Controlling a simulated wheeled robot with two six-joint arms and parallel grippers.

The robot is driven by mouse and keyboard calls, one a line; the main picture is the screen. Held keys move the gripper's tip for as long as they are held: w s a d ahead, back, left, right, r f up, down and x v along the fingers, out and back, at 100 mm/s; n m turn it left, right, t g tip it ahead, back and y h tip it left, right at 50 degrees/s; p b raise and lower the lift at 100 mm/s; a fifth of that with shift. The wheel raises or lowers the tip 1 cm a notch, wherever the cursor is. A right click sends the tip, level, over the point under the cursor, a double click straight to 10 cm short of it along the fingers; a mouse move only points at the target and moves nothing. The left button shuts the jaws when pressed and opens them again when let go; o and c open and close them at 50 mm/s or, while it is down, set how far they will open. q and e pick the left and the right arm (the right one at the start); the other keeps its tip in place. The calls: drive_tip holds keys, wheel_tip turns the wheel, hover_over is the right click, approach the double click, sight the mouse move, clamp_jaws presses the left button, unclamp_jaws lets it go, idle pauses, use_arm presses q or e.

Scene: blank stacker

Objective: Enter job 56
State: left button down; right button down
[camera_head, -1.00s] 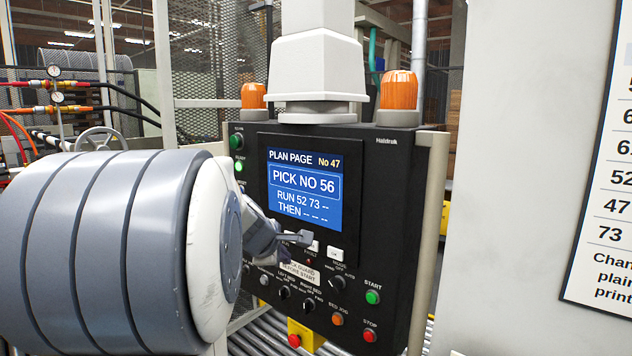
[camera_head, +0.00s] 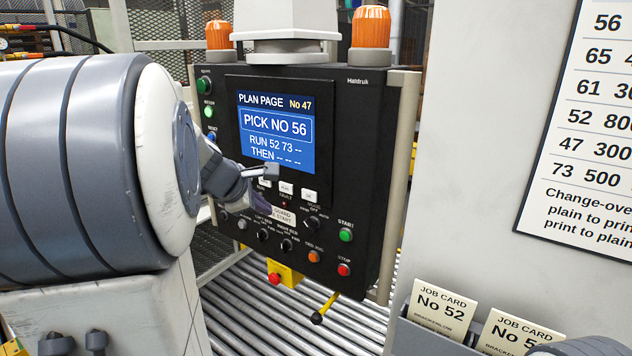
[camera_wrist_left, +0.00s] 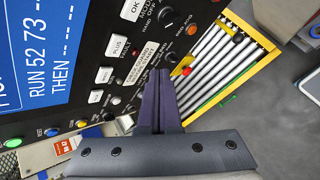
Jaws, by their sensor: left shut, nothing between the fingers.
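The black control panel (camera_head: 355,120) has a blue screen (camera_head: 276,132) reading "PLAN PAGE No 47", "PICK NO 56", "RUN 52 73 --" and "THEN -- -- --". Below it is a row of white buttons; in the left wrist view they include OK (camera_wrist_left: 132,9) and PLUS (camera_wrist_left: 118,46). My right gripper is not in view.
Below the buttons are dark knobs, a green START button (camera_head: 346,235) and a red STOP button (camera_head: 344,269). Rollers (camera_head: 350,325) run beneath. A number chart (camera_head: 590,130) hangs at right. Job card No 52 (camera_head: 442,309) stands in a grey holder (camera_head: 425,342) beside another card.

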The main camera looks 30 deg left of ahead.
sight(309, 195)
use_arm(q)
drive_tip(key=s+d+h, duration=0.1)
drive_tip(key=s+d+n+h, duration=0.1)
drive_tip(key=d, duration=0.1)
drive_tip(key=shift+d+f+h, duration=0.1)
drive_tip(key=shift+d+h, duration=0.15)
drive_tip(key=shift+h, duration=0.05)
drive_tip(key=shift+w+d+p, duration=0.15)
drive_tip(key=shift+w+p, duration=0.4)
drive_tip(key=shift+w, duration=1.65)
drive_tip(key=shift+w+d+p, duration=0.15)
drive_tip(key=shift+w+p, duration=0.35)
drive_tip(key=shift+w, duration=1.65)
drive_tip(key=shift+w, duration=0.15)
drive_tip(key=shift+w, duration=0.25)
